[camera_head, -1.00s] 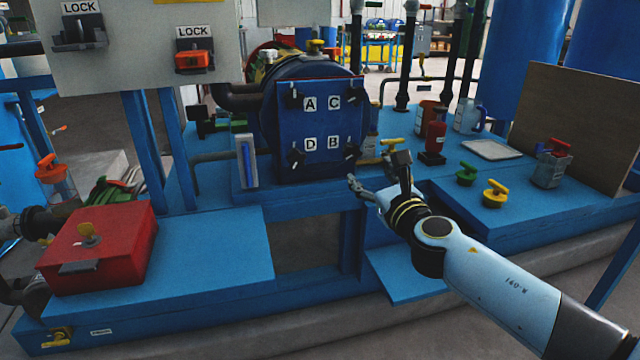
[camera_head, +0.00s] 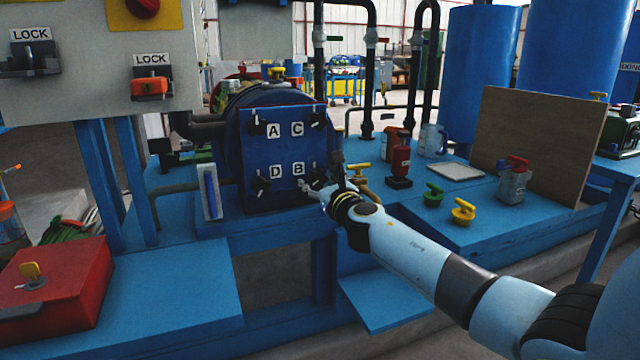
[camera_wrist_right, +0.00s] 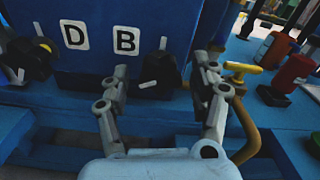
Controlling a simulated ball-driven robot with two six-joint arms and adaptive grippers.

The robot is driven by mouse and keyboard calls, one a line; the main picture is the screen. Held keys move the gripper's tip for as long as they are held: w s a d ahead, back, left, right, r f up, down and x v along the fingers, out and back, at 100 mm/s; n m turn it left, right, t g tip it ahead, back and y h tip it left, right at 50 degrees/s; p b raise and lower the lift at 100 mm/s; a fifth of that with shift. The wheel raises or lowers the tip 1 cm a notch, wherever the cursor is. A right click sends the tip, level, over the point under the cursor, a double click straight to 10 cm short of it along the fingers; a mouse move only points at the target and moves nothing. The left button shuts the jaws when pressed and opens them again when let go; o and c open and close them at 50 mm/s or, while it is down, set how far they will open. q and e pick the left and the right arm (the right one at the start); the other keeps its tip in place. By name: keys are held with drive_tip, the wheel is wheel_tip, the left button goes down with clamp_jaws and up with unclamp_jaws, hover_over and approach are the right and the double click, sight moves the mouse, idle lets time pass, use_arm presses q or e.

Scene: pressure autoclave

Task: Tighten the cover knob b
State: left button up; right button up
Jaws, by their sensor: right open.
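The blue cover (camera_head: 284,190) of the autoclave carries four labels, A, C, D and B, each beside a black knob. Cover knob b (camera_head: 315,174) is at the cover's lower right, partly hidden by my gripper in the head view. In the right wrist view, knob b (camera_wrist_right: 162,74) is black with a pale handle bar, just right of the B label. My right gripper (camera_head: 322,190) is open in front of it. In the wrist view its two fingers (camera_wrist_right: 164,84) stand left and right of the knob, with no clear contact. My left gripper is not in view.
A yellow-handled valve (camera_wrist_right: 243,68) with a curved brass pipe is close right of my right gripper. Knob D (camera_wrist_right: 30,58) is to the left. On the blue bench stand a red bottle (camera_head: 401,160), a green knob (camera_head: 433,194) and a yellow knob (camera_head: 463,211).

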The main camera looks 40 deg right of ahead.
drive_tip(key=shift+c, duration=0.5)
drive_tip(key=c, duration=1.1)
